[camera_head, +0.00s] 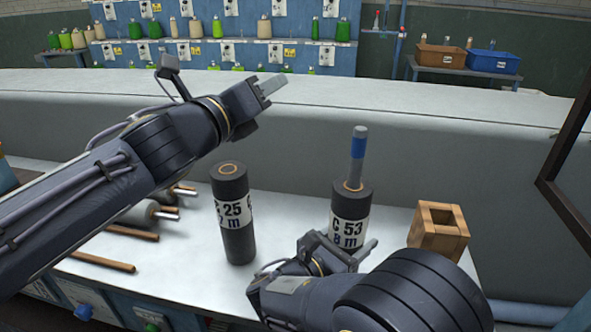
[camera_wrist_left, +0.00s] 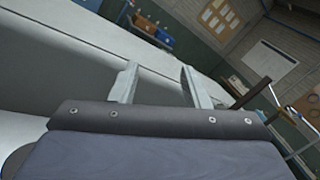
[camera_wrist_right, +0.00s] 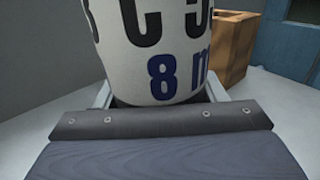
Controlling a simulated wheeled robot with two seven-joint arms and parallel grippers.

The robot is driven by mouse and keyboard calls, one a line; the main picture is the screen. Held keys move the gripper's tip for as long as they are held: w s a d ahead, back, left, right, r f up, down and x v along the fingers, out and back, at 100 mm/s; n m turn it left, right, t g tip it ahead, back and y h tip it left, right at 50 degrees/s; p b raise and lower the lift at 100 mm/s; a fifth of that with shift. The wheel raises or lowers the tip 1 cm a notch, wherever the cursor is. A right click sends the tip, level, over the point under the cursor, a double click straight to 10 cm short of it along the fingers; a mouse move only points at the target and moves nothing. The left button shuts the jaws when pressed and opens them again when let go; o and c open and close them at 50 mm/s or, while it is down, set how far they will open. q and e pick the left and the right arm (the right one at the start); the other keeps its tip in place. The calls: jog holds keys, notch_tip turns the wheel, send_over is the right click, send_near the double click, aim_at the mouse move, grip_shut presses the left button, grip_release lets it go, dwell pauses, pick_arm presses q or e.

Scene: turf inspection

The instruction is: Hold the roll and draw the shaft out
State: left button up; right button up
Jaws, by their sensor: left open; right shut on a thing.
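A dark roll (camera_head: 351,206) with a white label reading "C 53" and "8 m" stands upright on the table. My right gripper (camera_head: 343,252) is shut on the lower part of this roll; the label fills much of the right wrist view (camera_wrist_right: 152,50). My left gripper (camera_head: 268,88) is open and empty in the air, up and left of the shaft. In the left wrist view its two fingers (camera_wrist_left: 160,84) stand apart with nothing between them.
A second dark roll (camera_head: 234,215), labelled "25", stands upright to the left. A square wooden holder (camera_head: 438,232) with an open top is at right. Rods and grey rollers lie at the table's left (camera_head: 103,262). A long grey ledge (camera_head: 300,120) runs behind.

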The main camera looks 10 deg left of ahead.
aim_at(353, 153)
pick_arm(q)
jog(key=s+d+f+m+g+h, duration=0.5)
jog(key=s+d+f+m+h, duration=0.25)
jog(key=s+m, duration=0.3)
jog(key=shift+m+y, duration=0.45)
jog(key=x, duration=1.2)
jog(key=shift+f, duration=0.4)
